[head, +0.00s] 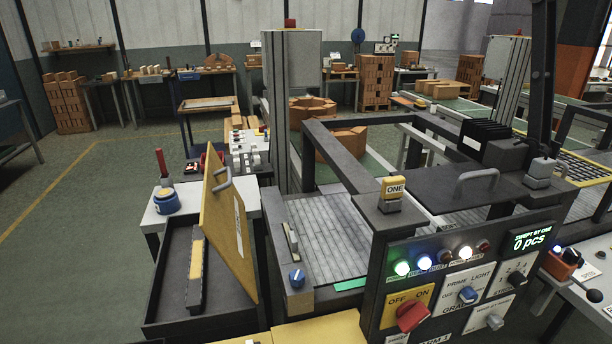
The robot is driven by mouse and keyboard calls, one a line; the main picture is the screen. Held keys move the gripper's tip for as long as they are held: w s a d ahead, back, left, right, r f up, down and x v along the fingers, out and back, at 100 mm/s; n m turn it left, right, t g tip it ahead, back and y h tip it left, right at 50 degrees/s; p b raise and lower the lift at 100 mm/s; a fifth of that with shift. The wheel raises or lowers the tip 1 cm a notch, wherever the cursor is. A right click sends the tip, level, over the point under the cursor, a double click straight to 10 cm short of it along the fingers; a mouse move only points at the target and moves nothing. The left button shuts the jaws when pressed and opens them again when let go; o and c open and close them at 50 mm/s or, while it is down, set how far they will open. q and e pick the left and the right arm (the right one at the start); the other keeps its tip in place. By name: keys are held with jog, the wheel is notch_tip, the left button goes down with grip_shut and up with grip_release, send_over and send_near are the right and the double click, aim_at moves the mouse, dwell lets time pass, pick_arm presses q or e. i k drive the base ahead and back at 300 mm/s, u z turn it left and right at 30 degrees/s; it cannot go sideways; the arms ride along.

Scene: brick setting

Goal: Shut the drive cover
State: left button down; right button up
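The drive cover appears to be the yellow panel (226,240) left of centre in the head view. It stands raised and tilted on edge, with a grey bar handle (222,179) near its top and a white label on its face. Below and left of it is a dark open box (173,262). A long black and tan bar-shaped item (195,274) lies in the box. The panel hides the box's right part. Neither of my grippers shows in this view.
A machine with a grated bed (325,235) and dark frame stands right of the cover. Its control panel (445,285) carries a red switch (411,316) and lit lamps. A blue round container (166,201) sits on a side table behind the box. The floor at left is clear.

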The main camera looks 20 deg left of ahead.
aim_at(223, 217)
jog(key=z, duration=0.05)
jog(key=k, duration=0.9)
jog(key=z, duration=0.2)
